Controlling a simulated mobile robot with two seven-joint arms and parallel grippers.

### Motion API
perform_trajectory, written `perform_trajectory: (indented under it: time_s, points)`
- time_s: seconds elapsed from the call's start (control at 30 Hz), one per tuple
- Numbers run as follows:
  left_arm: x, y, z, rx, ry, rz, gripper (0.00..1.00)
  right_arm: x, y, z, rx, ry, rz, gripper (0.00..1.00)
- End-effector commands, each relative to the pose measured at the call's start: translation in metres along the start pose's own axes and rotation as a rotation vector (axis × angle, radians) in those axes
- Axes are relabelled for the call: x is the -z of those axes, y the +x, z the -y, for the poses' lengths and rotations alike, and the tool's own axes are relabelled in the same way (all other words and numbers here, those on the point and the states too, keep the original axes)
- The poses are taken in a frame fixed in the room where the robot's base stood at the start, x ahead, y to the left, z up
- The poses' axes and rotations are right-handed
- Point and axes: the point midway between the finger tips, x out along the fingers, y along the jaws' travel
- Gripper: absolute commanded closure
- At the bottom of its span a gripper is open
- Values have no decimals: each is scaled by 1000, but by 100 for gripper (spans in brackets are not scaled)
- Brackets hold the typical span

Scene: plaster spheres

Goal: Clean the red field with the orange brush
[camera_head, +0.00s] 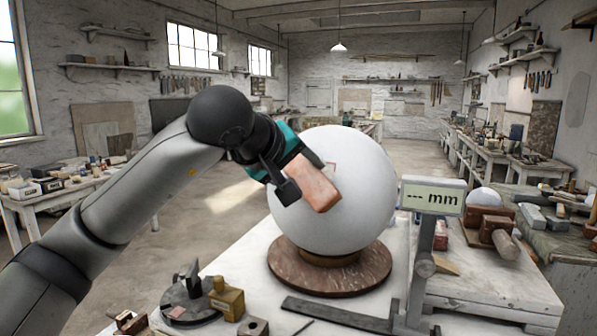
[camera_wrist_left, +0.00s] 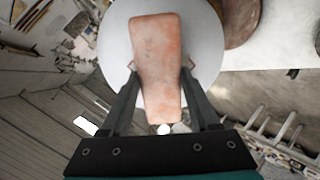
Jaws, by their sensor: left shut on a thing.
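A large white plaster sphere (camera_head: 345,215) rests on a round reddish-brown stand (camera_head: 330,278); it also fills the upper middle of the wrist view (camera_wrist_left: 205,45). A thin red outline (camera_head: 331,167), apparently the red field, shows on the sphere just behind the brush. In the wrist view its corners (camera_wrist_left: 191,62) peek out on both sides of the brush. My left gripper (camera_head: 297,185) is shut on the orange brush (camera_head: 317,188), a worn block, held in front of the sphere. The brush (camera_wrist_left: 157,60) hides most of the outline. I cannot tell whether it touches the sphere. My right gripper is not in view.
A gauge with a display (camera_head: 433,196) reading "--- mm" stands right of the sphere. A dark metal bar (camera_head: 340,314) lies in front of the stand. A dark round fixture (camera_head: 186,300) and a brass block (camera_head: 226,298) sit front left. Wooden pieces (camera_head: 490,222) lie at the right.

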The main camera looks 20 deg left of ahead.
Motion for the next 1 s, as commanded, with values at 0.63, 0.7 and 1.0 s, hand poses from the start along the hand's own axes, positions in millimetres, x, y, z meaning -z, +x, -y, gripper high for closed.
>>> perform_trajectory:
  time_s: [0.63, 0.7, 1.0]
  points:
    - [25, -1, -1, -2, 0, -1, 100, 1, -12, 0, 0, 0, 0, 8]
    - [28, -1, -1, -1, -1, -1, 100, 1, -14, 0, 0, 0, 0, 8]
    - [46, 0, -1, -1, -1, -1, 100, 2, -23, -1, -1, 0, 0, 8]
